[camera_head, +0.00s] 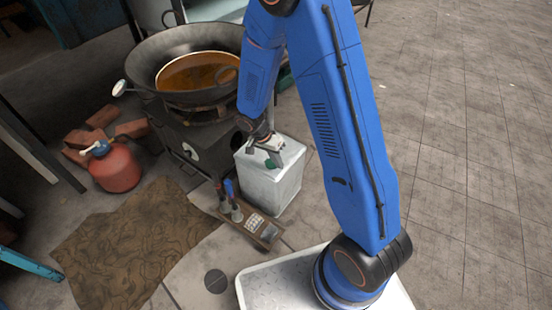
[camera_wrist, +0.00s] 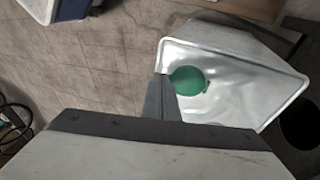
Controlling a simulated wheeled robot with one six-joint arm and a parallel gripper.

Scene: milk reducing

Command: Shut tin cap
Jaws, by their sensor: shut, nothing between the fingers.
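The tin (camera_head: 270,180) is a tall, pale metal canister standing on the floor beside the stove. Its green cap (camera_head: 271,163) sits on the tin's top; in the wrist view the cap (camera_wrist: 187,80) looks round with a small tab at its right edge. My gripper (camera_head: 270,150) is over the tin's top, close to the cap, with its fingers shut and empty. In the wrist view the fingertips (camera_wrist: 163,98) are just left of and below the cap. I cannot tell whether they touch it, or whether the cap lies fully flat.
A large wok (camera_head: 150,62) of orange liquid sits on the stove (camera_head: 190,140) left of the tin. A small tray with bottles (camera_head: 245,222) stands in front of the tin. The floor at right is clear.

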